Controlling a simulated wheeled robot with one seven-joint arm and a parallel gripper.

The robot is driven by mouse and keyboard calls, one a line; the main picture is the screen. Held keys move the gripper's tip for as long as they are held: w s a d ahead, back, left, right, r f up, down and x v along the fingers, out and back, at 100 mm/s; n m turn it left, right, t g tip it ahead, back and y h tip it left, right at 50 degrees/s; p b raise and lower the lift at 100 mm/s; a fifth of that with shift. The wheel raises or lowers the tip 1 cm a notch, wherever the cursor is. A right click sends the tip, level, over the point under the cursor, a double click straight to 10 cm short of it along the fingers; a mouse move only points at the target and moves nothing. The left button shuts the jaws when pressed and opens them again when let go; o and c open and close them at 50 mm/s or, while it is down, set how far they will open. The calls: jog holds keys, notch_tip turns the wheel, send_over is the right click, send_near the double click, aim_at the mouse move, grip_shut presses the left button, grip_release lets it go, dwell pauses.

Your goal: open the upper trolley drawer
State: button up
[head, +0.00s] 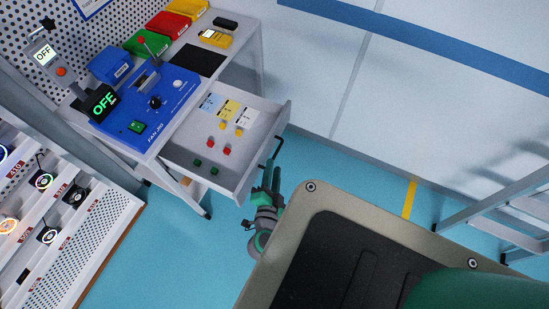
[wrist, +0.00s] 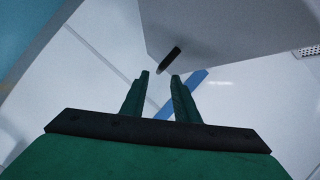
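The drawer (head: 238,177) under the trolley top (head: 176,122) stands pulled out. Cards and small red, green and yellow parts show inside it. Its dark bar handle (head: 272,149) is on the front panel, facing right. In the wrist view the drawer's grey panel (wrist: 215,30) is at the top, with the dark handle (wrist: 169,59) below it. My gripper (head: 271,168) is close to the handle, outside the drawer front. In the wrist view my gripper (wrist: 160,74) has its green fingers apart, with the handle's near end just past the fingertips. I see nothing held between them.
A blue tester (head: 150,103), coloured bins (head: 140,68) and a yellow meter (head: 215,38) stand on the trolley top. A shelf rack (head: 85,235) is at the lower left. A grey metal frame (head: 490,195) is at the right. Blue floor lies open beside the drawer.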

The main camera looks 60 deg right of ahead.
jog(key=v, duration=0.5)
jog(key=shift+a+r, duration=0.1)
jog(key=shift+a, duration=0.05)
jog(key=shift+s, duration=0.1)
dwell(0.3)
